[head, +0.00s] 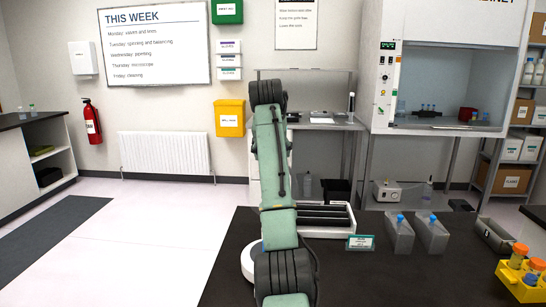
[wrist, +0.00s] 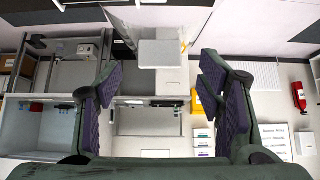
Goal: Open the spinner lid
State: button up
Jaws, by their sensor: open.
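My gripper (wrist: 162,76) is open and empty in the wrist view, its two dark padded fingers wide apart with the far wall and furniture behind them. In the head view my green arm rises up the middle and hides what is behind it. A white rounded body (head: 247,263), possibly part of the spinner, shows at the left of my arm on the dark bench. A white-framed unit with black bars (head: 326,218) shows at the right of my arm. I cannot tell which part is the spinner lid. The wrist view shows neither of these up close.
The dark bench (head: 350,285) also bears a small green-edged sign (head: 360,242), grey holders with blue-capped tubes (head: 398,236), a grey tray (head: 494,236) and a yellow rack (head: 522,285). Bare bench lies in front of the sign. A cabinet (head: 440,65) stands behind.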

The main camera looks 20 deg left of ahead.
jog(key=v, duration=0.8)
jog(key=shift+s, duration=0.1)
